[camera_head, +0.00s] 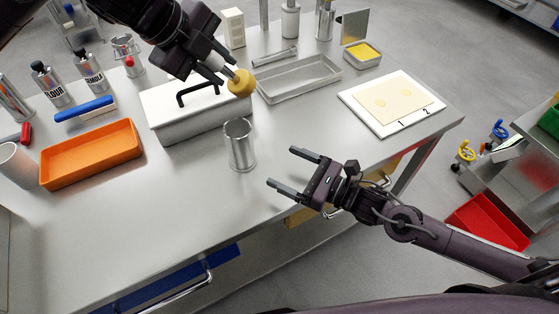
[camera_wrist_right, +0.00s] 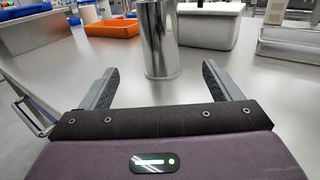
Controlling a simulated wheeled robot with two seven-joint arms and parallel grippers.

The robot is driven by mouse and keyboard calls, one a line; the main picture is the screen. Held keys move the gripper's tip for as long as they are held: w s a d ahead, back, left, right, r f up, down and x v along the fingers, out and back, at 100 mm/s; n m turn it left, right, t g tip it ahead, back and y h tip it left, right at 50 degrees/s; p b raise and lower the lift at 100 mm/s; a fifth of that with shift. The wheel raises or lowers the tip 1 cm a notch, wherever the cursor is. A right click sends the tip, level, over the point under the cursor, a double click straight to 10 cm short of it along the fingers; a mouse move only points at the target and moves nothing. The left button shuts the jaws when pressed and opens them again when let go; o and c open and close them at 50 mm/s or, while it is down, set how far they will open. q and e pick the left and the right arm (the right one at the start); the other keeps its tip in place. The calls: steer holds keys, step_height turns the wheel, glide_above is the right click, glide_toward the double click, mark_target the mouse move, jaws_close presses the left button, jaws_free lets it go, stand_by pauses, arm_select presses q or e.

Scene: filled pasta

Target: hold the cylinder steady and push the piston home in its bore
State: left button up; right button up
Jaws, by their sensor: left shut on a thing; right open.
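The cylinder (camera_head: 240,146) is a shiny metal tube standing upright on the steel table, with its open top facing up. It also shows in the right wrist view (camera_wrist_right: 158,40), just beyond the fingertips. The piston (camera_head: 240,83) has a yellow round head and a pale rod. My left gripper (camera_head: 219,66) is shut on the piston's rod and holds it tilted above the table, behind the cylinder and apart from it. My right gripper (camera_head: 284,170) is open and empty, to the right of the cylinder, with its fingers pointing toward it. The cylinder's inside is mostly hidden.
A white lidded box (camera_head: 200,122) with a black handle stands behind the cylinder. An orange tray (camera_head: 92,154) lies at the left. A metal tray (camera_head: 299,78) and a white board (camera_head: 391,103) with a pasta sheet lie behind and right. The front table is clear.

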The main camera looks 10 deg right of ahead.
mark_target(252, 151)
steer(key=x, duration=1.1)
steer(key=shift+w+a, duration=0.25)
steer(key=shift+w, duration=0.05)
steer(key=c, duration=1.3)
